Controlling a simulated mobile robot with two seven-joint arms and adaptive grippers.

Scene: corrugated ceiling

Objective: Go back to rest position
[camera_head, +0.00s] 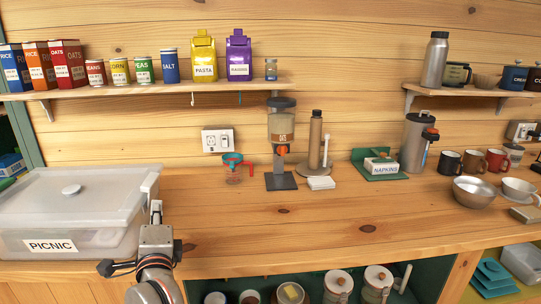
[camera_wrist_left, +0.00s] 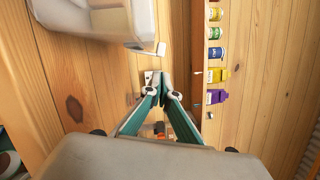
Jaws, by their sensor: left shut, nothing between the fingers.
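My left gripper (camera_head: 156,210) stands at the counter's front edge, beside the right end of the picnic box. In the left wrist view its two fingers (camera_wrist_left: 157,80) meet at the tips with nothing between them. The lidded, translucent picnic box (camera_head: 85,205) sits on the left of the wooden counter (camera_head: 280,235); its corner also shows in the left wrist view (camera_wrist_left: 100,15). Whether the gripper touches the box I cannot tell. My right gripper is not in view.
Mugs and a metal bowl (camera_head: 474,190) are at the right. A shelf (camera_head: 130,91) holds boxes and cans. The counter's front middle is clear.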

